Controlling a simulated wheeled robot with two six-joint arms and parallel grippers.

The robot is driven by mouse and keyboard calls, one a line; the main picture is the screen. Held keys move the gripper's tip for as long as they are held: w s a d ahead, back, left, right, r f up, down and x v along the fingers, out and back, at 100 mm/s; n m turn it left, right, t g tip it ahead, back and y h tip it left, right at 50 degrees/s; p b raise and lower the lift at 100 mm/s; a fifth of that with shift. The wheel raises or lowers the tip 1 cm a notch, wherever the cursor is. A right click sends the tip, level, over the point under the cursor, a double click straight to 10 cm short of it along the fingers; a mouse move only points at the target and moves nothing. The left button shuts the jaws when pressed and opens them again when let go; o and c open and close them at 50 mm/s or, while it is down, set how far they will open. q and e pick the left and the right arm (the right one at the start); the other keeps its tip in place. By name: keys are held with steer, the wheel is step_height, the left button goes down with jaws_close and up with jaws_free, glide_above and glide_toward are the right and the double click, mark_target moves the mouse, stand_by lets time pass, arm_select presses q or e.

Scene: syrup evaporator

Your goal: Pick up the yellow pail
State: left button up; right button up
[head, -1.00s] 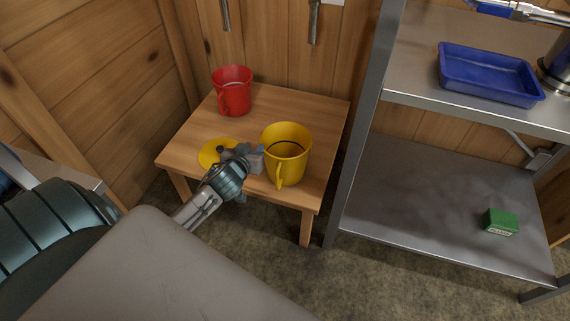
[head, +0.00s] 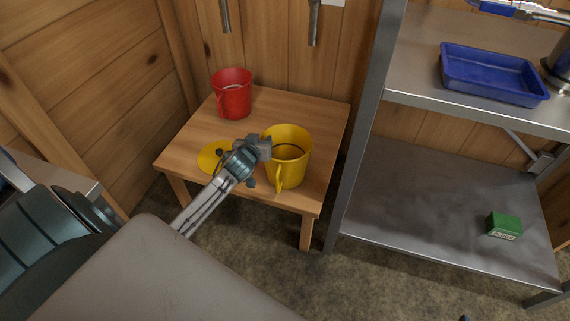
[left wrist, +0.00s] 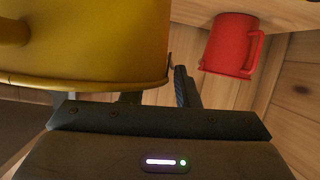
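The yellow pail (head: 292,166) stands upright near the front right of a small wooden table (head: 185,138), its handle facing me. My left gripper (head: 265,148) is at the pail's left rim. In the left wrist view the yellow pail (left wrist: 85,45) fills the upper left, and the fingers of the left gripper (left wrist: 160,92) are spread apart. One finger is partly hidden behind the pail's rim and the other shows just beside its wall. I cannot tell whether they touch it. My right gripper is not in view.
A red pail (head: 232,92) stands at the table's back left. A flat yellow disc (head: 209,158) lies left of my gripper. A metal shelf (head: 400,210) to the right holds a blue tray (head: 490,75) and a green box (head: 503,225).

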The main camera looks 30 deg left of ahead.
arm_select(q)
steer(key=shift+c, duration=0.2)
jaws_close()
steer(key=shift+s+f, duration=0.1)
steer(key=shift+s, duration=0.05)
stand_by(1.0)
